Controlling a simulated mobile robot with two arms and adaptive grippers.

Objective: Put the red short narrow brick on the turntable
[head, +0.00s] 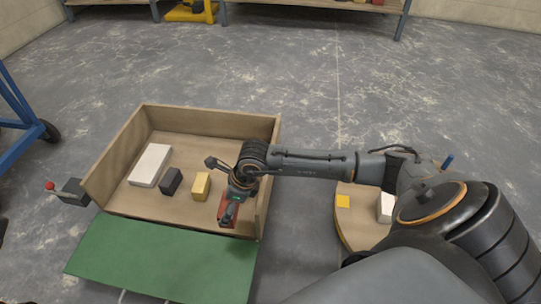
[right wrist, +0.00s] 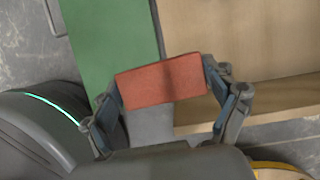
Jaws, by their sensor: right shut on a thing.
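The red brick (head: 229,222) is at the right front of the wooden open-fronted box, mostly under my right gripper (head: 232,205). In the right wrist view the red brick (right wrist: 160,82) sits between the two fingers of my right gripper (right wrist: 165,95), which is shut on it. I cannot tell whether the brick touches the box floor. The turntable (head: 352,232) is a round wooden disc to the right of the box, partly hidden by my right arm. My left gripper is not in view.
The wooden box (head: 270,185) also holds a white brick (head: 150,165), a dark brick (head: 171,181) and a yellow brick (head: 201,186). A green panel (head: 160,262) lies in front. A yellow piece (head: 343,201) and a white piece (head: 384,208) are on the turntable.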

